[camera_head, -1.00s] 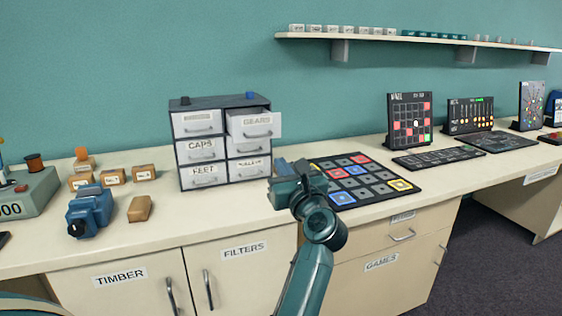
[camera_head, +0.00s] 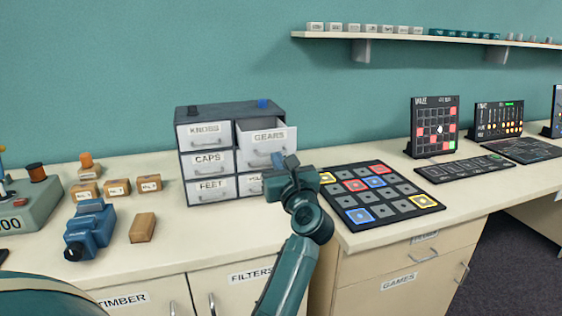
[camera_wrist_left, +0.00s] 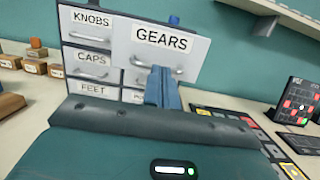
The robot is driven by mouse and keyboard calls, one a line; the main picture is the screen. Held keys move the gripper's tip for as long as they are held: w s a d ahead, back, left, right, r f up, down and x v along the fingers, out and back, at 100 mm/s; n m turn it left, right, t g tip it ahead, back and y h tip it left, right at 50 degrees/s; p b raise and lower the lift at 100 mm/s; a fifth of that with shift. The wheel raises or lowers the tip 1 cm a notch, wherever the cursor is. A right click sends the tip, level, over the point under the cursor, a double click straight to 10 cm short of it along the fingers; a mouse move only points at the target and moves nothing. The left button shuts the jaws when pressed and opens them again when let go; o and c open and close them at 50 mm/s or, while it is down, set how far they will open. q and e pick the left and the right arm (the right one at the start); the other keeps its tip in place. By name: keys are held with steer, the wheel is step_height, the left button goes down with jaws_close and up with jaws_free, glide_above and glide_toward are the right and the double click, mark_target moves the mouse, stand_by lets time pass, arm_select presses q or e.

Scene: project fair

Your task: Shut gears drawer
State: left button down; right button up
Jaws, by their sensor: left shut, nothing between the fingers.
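The gears drawer (camera_head: 269,141) is the top right drawer of a small grey cabinet (camera_head: 225,112) on the counter. It is pulled partly out, and its side wall shows. In the left wrist view its labelled front (camera_wrist_left: 160,48) stands large ahead, nearer than the other drawer fronts. My left gripper (camera_head: 281,162) is shut and empty, just in front of and below the gears drawer front. My right gripper is not in view.
The knobs, caps and feet drawers (camera_head: 208,160) look shut. A button board (camera_head: 380,190) lies right of the cabinet. Small boxes (camera_head: 118,187) and a blue device (camera_head: 90,228) stand to the left. A shelf (camera_head: 400,38) runs above.

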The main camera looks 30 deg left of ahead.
mark_target(266, 142)
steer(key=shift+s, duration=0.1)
